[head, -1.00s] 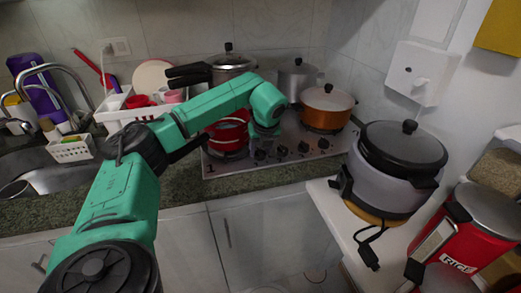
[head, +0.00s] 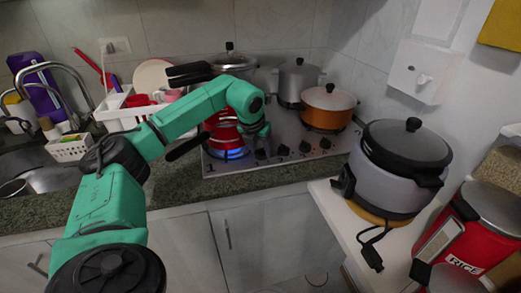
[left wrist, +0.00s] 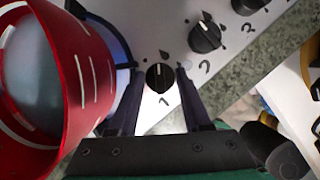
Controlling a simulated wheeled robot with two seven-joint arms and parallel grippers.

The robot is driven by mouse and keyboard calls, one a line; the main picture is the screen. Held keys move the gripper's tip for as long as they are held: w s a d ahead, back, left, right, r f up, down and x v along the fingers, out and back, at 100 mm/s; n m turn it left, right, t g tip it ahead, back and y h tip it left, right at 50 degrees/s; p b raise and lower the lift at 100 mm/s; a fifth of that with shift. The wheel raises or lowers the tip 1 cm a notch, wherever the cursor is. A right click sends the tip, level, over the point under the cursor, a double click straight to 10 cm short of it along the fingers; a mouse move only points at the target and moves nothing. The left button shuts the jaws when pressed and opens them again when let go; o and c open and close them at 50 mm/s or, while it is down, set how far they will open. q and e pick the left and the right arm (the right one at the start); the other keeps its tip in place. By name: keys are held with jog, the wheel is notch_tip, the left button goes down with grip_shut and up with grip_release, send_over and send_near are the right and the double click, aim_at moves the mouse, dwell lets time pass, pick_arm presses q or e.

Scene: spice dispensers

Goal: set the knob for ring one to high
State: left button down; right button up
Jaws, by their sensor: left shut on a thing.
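The black knob (left wrist: 159,77) with a white pointer line and a "1" beside it sits between my left gripper's two dark fingers in the left wrist view. The fingers are shut on its sides. In the head view my left gripper (head: 257,136) points down at the left end of the stove's knob row and partly hides the front panel. A blue flame (head: 231,154) burns under the red pot (head: 222,135) on the front left ring. The red pot also shows at the left of the left wrist view (left wrist: 78,80). My right gripper is not in view.
More knobs (left wrist: 205,37) follow along the stove edge (head: 290,160). An orange pot (head: 327,108) and a metal pot (head: 297,82) stand on the stove. A rice cooker (head: 394,170) stands on the white counter at right. A dish rack (head: 122,112) is at left.

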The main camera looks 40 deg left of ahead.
pick_arm(q)
jog(key=shift+m, duration=0.6)
jog(key=shift+c, duration=1.8)
grip_release()
jog(key=shift+r, duration=0.1)
jog(key=v, duration=1.4)
jog(key=shift+s+a+r, duration=0.2)
jog(key=shift+s+a, duration=0.05)
jog(key=shift+a, duration=0.05)
